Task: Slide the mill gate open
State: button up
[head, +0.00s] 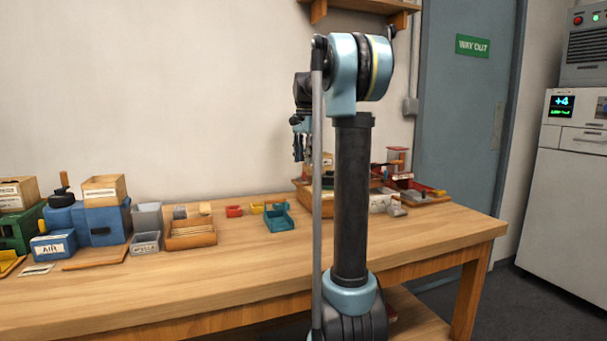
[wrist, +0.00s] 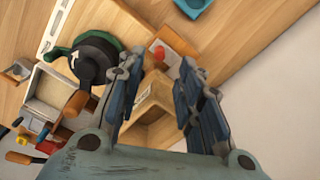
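My gripper (wrist: 159,68) is open and points down, its two blue-grey fingers apart with nothing held between them. In the head view it hangs (head: 299,148) above the right part of the table. Below it in the wrist view is a wooden box (wrist: 155,127), partly hidden by the fingers. Left of the fingers stands a round black device with a green handle (wrist: 92,60), which may be the mill. A square hopper-like box with a pale inside (wrist: 45,97) is beside it. I cannot tell which part is the gate; small orange and red handles show near the hopper.
The wooden table (head: 250,262) has a clear front strip. A cluster of boxes (head: 385,200) stands at right, partly hidden by my arm. The wall is close behind.

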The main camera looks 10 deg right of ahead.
jog(key=shift+f, duration=2.95)
grip_shut()
